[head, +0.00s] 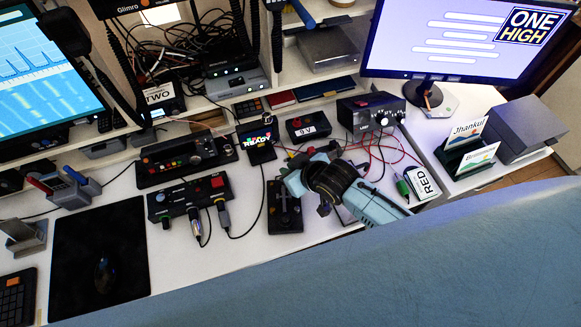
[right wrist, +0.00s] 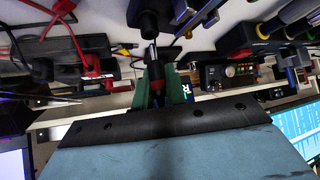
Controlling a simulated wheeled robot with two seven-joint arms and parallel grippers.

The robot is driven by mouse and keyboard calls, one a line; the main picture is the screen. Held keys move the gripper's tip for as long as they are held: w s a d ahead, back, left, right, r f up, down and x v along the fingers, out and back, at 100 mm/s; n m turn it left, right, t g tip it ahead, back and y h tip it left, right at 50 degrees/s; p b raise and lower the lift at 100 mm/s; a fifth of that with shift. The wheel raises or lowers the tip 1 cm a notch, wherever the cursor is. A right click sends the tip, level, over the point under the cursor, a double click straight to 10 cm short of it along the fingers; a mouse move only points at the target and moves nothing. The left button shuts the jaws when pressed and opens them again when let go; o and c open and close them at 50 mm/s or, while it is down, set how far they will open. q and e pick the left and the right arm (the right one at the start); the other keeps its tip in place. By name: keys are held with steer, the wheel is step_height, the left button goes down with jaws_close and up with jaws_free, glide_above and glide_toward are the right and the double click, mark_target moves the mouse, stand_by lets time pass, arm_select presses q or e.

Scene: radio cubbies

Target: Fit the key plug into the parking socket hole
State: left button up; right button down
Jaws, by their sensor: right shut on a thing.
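My right gripper (head: 324,208) hangs low over the right part of the desk, beside the black key unit (head: 285,207). In the right wrist view its green fingers (right wrist: 160,88) are shut on a slim red and black plug (right wrist: 157,92), which I take for the key plug. A pale metal tip shows at the plug's far end, close to a dark rounded part (right wrist: 150,22); I cannot tell whether they touch. In the head view the plug is hidden by my arm. I cannot make out the parking socket hole for certain. My left gripper is not in view.
A black box (head: 189,195) with several cable plugs stands left of the key unit. A 9V box (head: 307,127), a dark power unit (head: 371,112) with red leads and a white RED box (head: 422,183) stand around my gripper. A dark mat (head: 98,252) lies left.

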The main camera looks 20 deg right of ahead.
steer(key=shift+f+b, duration=0.5)
steer(key=shift+f, duration=0.8)
steer(key=c, duration=1.4)
jaws_free()
steer(key=shift+o, duration=0.2)
steer(key=p+v, duration=0.2)
steer(key=v, duration=1.1)
steer(key=shift+p, duration=0.35)
steer(key=shift+s+r, duration=0.1)
